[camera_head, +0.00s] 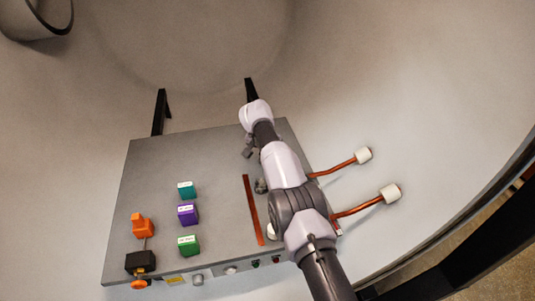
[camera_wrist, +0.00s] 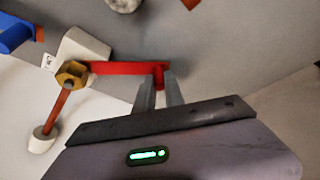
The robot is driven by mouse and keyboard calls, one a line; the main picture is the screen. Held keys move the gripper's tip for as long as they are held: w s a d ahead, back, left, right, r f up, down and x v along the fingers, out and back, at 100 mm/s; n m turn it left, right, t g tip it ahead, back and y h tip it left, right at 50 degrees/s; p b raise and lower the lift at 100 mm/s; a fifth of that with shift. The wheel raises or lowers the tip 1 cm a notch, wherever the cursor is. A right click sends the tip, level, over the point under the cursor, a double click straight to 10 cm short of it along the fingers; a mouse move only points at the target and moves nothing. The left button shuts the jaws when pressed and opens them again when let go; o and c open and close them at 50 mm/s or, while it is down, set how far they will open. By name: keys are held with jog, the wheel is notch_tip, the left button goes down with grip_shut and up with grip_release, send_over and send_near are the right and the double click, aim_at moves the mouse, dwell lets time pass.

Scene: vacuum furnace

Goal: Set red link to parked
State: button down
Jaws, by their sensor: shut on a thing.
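In the wrist view the red link (camera_wrist: 118,68) is a flat red bar. One end meets a brass hex nut (camera_wrist: 72,75) on a white block (camera_wrist: 85,47). Its other end has a short red upright piece between the fingers of my gripper (camera_wrist: 158,92), which is shut on it. The bar lies roughly crosswise in this view. In the head view my arm covers this area, and I cannot make out the link or the fingertips there.
Copper rods with white ends (camera_head: 363,155) (camera_head: 390,193) stick out right of the grey table (camera_head: 218,160). Teal (camera_head: 186,190), purple (camera_head: 187,214) and green (camera_head: 188,245) blocks stand left of a red-brown strip (camera_head: 252,211). An orange piece (camera_head: 142,225) and black box (camera_head: 140,262) stand farther left.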

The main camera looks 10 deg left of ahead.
jog(key=c, duration=1.4)
grip_release()
jog(key=shift+r, duration=0.1)
jog(key=shift+s+r+b, duration=0.1)
jog(key=shift+r+b, duration=0.15)
jog(key=shift+b, duration=0.15)
jog(key=p+v, duration=0.1)
jog(key=v, duration=1.5)
jog(key=shift+r+p, duration=0.3)
jog(key=shift+p, duration=0.1)
jog(key=shift+s, duration=0.15)
